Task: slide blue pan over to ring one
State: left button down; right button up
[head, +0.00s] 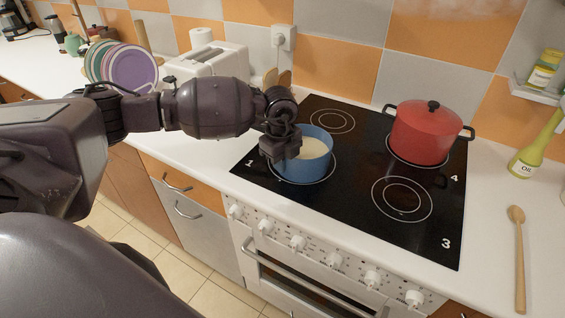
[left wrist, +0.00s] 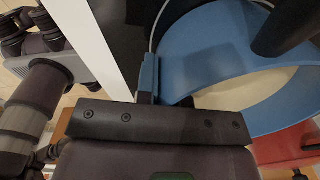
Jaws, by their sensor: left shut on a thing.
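The blue pan (head: 303,162), with pale contents, stands on the front-left ring of the black hob, beside the printed 1. Part of that ring (head: 333,166) shows around its base. My left gripper (head: 282,142) is at the pan's left side, shut on it. In the left wrist view the blue pan (left wrist: 208,60) fills the upper right, with its blue handle piece (left wrist: 149,78) at the gripper's dark finger (left wrist: 160,122). The exact grip is partly hidden. My right gripper is not in view.
A red lidded pot (head: 422,135) stands on the back-right ring near the 4. The ring by the 3 (head: 402,199) and the back-left ring (head: 332,121) are bare. A wooden spoon (head: 519,260) lies right of the hob. A white toaster (head: 210,62) stands behind my left arm.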

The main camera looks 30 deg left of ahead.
pick_arm(q)
jog(key=c, duration=1.2)
grip_release()
jog(key=shift+o, duration=0.2)
notch_tip(320, 180, up, 11)
jog(key=shift+s+f+p, duration=0.1)
jog(key=shift+s+p, duration=0.05)
jog(key=shift+p, duration=0.15)
